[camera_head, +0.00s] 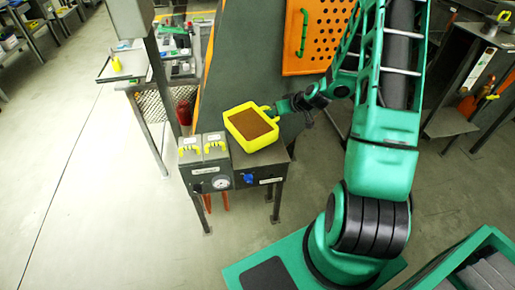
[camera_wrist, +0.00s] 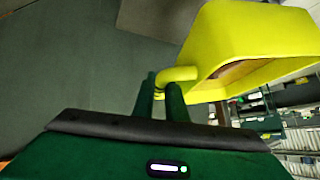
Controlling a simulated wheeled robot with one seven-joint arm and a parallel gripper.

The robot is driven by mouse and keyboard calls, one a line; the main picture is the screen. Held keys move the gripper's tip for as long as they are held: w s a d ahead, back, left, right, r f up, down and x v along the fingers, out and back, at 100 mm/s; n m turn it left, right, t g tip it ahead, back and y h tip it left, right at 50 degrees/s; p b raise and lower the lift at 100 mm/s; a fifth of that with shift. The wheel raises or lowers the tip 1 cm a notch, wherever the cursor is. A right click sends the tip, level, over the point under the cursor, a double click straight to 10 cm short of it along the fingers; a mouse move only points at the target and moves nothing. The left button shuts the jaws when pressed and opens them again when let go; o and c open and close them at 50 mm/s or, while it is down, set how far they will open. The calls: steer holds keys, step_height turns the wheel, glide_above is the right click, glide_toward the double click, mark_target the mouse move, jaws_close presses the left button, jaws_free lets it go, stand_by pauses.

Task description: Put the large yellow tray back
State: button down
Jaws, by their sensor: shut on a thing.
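The large yellow tray (camera_head: 233,120) holds brown material and is over the top of the grey metal stand (camera_head: 262,163). I cannot tell whether it touches the stand or hangs just above it. My gripper (camera_head: 272,110) is shut on the tray's handle at its right side. In the wrist view the yellow tray (camera_wrist: 250,42) fills the upper right and looks tilted. There the two fingers of my gripper (camera_wrist: 161,85) close around its curved handle. Part of the brown fill shows under the tray's rim.
Two grey boxes with yellow handles (camera_head: 202,148) stand on the left of the stand. A gauge (camera_head: 221,183) and a blue knob (camera_head: 249,179) are on its front. A dark sloped machine with an orange perforated panel (camera_head: 318,35) rises behind. The floor at left is free.

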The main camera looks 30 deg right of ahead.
steer(key=shift+y, duration=0.4)
steer(key=shift+s+d+f, duration=0.1)
steer(key=shift+d+f, duration=0.1)
steer(key=shift+f, duration=1.5)
steer(key=shift+d+f, duration=0.15)
steer(key=shift+f, duration=1.55)
steer(key=shift+s+d+f, duration=0.1)
steer(key=shift+d+f, duration=0.1)
steer(key=shift+f, duration=1.5)
steer(key=c, duration=1.8)
jaws_free()
steer(key=shift+o, duration=0.2)
